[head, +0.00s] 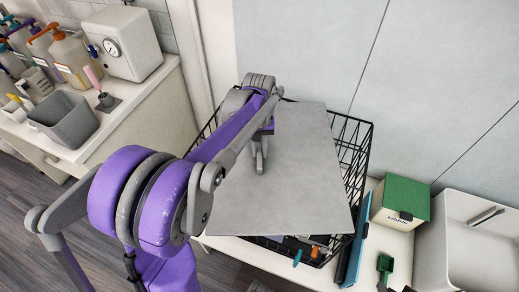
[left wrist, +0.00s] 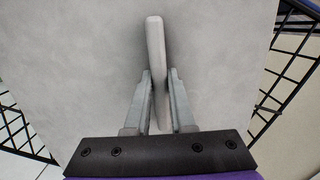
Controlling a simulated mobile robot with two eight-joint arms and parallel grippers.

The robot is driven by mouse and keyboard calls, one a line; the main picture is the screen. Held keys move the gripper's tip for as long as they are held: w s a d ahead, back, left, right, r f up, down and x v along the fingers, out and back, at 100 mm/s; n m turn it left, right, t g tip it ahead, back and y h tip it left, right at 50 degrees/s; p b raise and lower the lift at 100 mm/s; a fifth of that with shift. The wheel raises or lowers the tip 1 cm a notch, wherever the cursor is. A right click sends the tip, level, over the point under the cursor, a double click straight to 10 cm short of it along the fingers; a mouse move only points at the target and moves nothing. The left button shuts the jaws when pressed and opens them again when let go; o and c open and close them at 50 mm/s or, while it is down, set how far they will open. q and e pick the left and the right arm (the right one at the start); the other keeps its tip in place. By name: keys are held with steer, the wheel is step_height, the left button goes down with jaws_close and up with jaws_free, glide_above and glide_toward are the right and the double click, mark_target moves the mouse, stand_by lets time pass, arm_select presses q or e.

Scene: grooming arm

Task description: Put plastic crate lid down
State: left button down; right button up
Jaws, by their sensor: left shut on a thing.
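The crate lid (head: 285,185) is a flat, grey, roughly square panel. It lies over or just above a black wire crate (head: 357,150) and sits askew to it, so parts of the crate's rim show around it. I cannot tell whether the lid touches the rim. My left gripper (head: 260,160) is at the upper middle of the lid. In the left wrist view the left gripper (left wrist: 158,95) is shut on the lid's pale upright handle (left wrist: 155,45), and the lid's surface (left wrist: 220,60) fills most of the view. My right gripper is not in view.
A left counter holds a grey bin (head: 65,120) and several bottles. A wall rises behind.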

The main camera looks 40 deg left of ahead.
arm_select(q)
steer(key=shift+f, duration=0.15)
steer(key=c, duration=0.8)
jaws_free()
steer(key=shift+o, duration=0.2)
step_height(320, 180, up, 12)
steer(key=w+p, duration=0.1)
steer(key=shift+a, duration=0.45)
